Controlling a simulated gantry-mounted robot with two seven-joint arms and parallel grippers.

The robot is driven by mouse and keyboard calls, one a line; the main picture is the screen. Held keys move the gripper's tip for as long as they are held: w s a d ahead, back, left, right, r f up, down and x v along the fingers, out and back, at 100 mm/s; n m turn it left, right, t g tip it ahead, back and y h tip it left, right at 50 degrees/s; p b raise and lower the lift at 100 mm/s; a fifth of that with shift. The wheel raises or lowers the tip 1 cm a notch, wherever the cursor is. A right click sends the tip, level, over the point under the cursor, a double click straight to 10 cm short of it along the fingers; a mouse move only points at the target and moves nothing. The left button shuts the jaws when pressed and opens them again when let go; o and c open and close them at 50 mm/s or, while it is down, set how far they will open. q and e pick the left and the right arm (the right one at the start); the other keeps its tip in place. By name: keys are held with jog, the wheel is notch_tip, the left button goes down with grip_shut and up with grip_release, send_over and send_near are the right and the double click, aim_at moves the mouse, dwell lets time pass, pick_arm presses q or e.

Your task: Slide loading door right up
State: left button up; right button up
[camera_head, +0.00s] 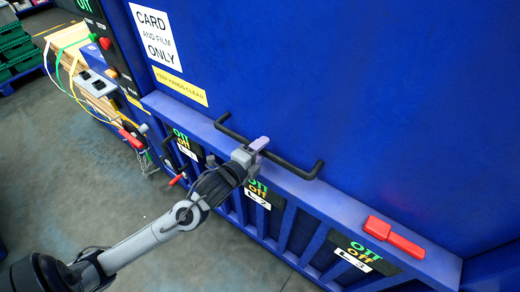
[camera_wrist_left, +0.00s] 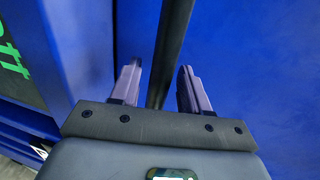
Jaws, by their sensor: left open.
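The loading door is a large blue panel (camera_head: 330,90) with a white "card and film only" sign (camera_head: 156,37). A black bar handle (camera_head: 296,168) runs along its lower edge. My left gripper (camera_head: 262,143) is at the middle of this handle. In the left wrist view the black bar (camera_wrist_left: 170,50) runs between the two open fingers (camera_wrist_left: 160,88), with a gap visible on the right side. The fingers look apart from the bar or only close to it. My right gripper is in neither view.
A blue ledge (camera_head: 200,118) runs below the door, with labelled slotted panels beneath. A red latch (camera_head: 394,236) sits on the ledge at right. Coloured straps (camera_head: 66,68) and a control panel (camera_head: 104,42) are at left. Grey floor (camera_head: 100,185) is free in front.

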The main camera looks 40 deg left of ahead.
pick_arm(q)
grip_shut()
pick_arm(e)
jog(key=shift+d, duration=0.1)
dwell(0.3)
